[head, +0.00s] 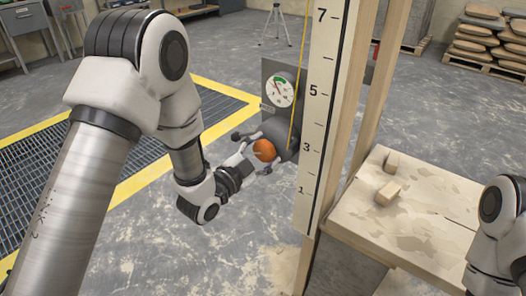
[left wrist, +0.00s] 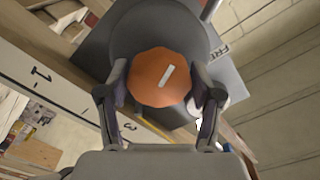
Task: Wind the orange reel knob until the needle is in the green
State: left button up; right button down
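The orange reel knob (head: 264,150) sits on the front of a grey reel (head: 282,131), below a round white gauge (head: 280,92) on a grey plate. The gauge has a thin needle pointing to the upper left and a green mark; it is too small to tell whether they line up. My left gripper (head: 249,157) is at the knob. In the left wrist view the knob (left wrist: 160,77) fills the space between the fingers (left wrist: 160,92), which press against its two sides. A pale stripe on its face is tilted. My right gripper is out of view.
A wooden post with a numbered scale (head: 325,105) and a yellow line stand just right of the reel. A wooden bench (head: 430,205) with small blocks is at right. A yellow-edged floor grate (head: 130,150) lies behind my left arm.

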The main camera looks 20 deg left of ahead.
pick_arm(q)
jog(key=shift+o, duration=0.8)
jog(key=v, duration=0.7)
jog(key=shift+s, duration=0.25)
dwell(0.3)
jog(key=w+n, duration=0.2)
jog(key=n, duration=0.2)
jog(key=w+d+n, duration=0.1)
jog(key=w+n, duration=0.1)
jog(key=n, duration=0.2)
jog(key=w+d+n, duration=0.1)
jog(key=w+n, duration=0.2)
jog(key=n, duration=0.1)
jog(key=shift+d+n+b, duration=0.2)
jog(key=shift+n+b, duration=0.15)
jog(key=shift+n, duration=0.05)
